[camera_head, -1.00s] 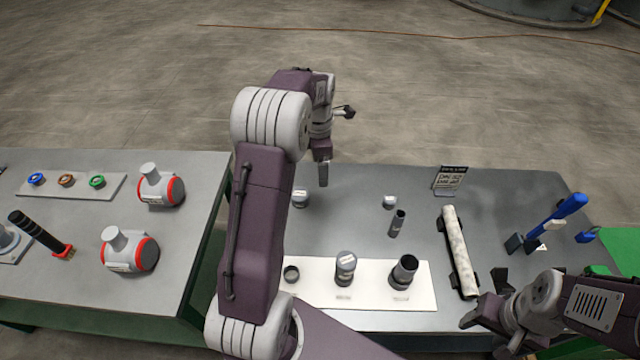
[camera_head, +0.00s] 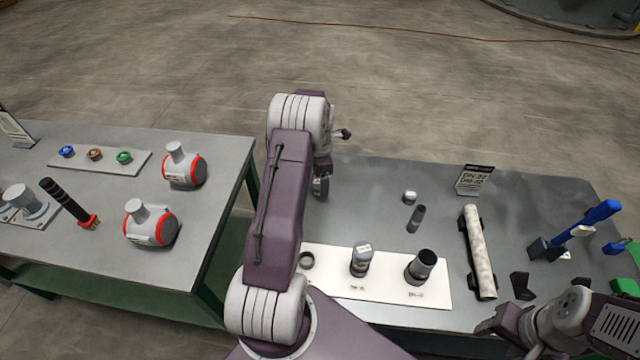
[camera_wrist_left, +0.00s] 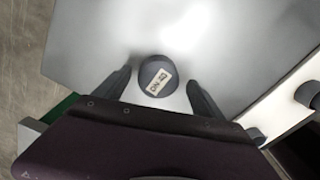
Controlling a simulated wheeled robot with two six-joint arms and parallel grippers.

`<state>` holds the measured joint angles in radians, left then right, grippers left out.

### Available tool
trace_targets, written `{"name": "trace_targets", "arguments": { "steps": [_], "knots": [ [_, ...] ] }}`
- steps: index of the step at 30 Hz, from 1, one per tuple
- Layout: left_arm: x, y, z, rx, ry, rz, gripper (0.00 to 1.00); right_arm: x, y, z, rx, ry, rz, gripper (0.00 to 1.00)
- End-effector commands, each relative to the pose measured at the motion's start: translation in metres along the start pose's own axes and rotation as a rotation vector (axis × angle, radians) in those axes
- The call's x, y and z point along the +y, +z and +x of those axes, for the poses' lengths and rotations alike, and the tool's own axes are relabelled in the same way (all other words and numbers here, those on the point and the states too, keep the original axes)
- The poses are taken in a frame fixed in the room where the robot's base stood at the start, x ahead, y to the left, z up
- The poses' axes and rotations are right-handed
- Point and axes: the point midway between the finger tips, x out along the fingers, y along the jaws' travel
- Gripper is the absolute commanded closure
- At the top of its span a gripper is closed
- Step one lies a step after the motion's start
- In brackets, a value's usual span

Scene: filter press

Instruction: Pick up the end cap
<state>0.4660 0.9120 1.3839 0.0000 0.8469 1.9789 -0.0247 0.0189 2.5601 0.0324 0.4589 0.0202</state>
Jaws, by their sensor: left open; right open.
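A round grey end cap with a white "DN-40" label (camera_wrist_left: 157,78) lies on the grey table in the left wrist view. It sits between the two fingers of my left gripper (camera_wrist_left: 159,76), which are open with a gap on each side. In the head view my left gripper (camera_head: 320,187) points down at the table's left rear and hides this cap. A second small white-topped cap (camera_head: 409,196) stands farther right. My right gripper (camera_head: 504,305) is open and empty near the table's front right.
A white board (camera_head: 325,287) holds a ring, a capped fitting and an open dark cup. A dark tube (camera_head: 416,218), a pale cylinder in a cradle (camera_head: 478,250), a sign (camera_head: 474,180) and a blue-handled tool (camera_head: 585,222) stand to the right.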

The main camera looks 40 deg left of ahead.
Motion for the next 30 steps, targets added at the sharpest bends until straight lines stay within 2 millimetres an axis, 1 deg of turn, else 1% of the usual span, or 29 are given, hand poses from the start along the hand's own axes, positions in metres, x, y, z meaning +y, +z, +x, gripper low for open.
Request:
{"name": "trace_targets", "arguments": {
  "steps": [1,4,11,12,14,15,17,18,19,26,30],
  "knots": [
    [-0.001,0.000,0.008,0.001,-0.003,0.000,0.21,0.000,0.000,-0.002,0.000,0.000,0.000,0.45],
    [0.000,0.000,0.018,0.000,-0.001,0.000,0.21,0.000,0.000,-0.003,0.000,0.000,0.000,0.45],
    [0.000,0.000,0.021,-0.001,0.001,0.000,0.21,0.000,0.000,-0.002,0.000,0.000,0.000,0.45],
    [0.000,0.000,0.021,-0.001,0.001,0.000,0.32,0.000,0.000,-0.002,0.000,0.000,0.000,0.45],
    [0.000,0.000,0.021,-0.001,0.001,0.000,0.48,0.000,0.000,-0.002,0.000,0.000,0.000,0.45],
    [0.000,0.000,0.021,-0.001,0.001,0.000,0.59,0.000,0.000,-0.002,0.000,0.000,0.000,0.45],
    [0.000,0.000,0.021,-0.001,0.001,0.000,0.76,0.000,0.000,-0.002,0.000,0.000,0.000,0.45],
    [0.000,0.000,0.021,-0.001,0.001,0.000,0.87,0.000,0.000,-0.002,0.000,0.000,0.000,0.45],
    [0.000,0.000,0.020,-0.001,0.002,0.000,0.90,0.000,0.000,-0.002,0.000,0.000,0.000,0.45],
    [0.000,0.000,0.019,-0.001,0.002,0.000,0.90,0.000,0.000,-0.002,0.000,0.000,0.000,0.45],
    [0.001,0.001,0.009,-0.002,0.004,0.000,0.91,0.000,0.000,0.000,0.000,0.000,0.000,0.45]
  ]
}}
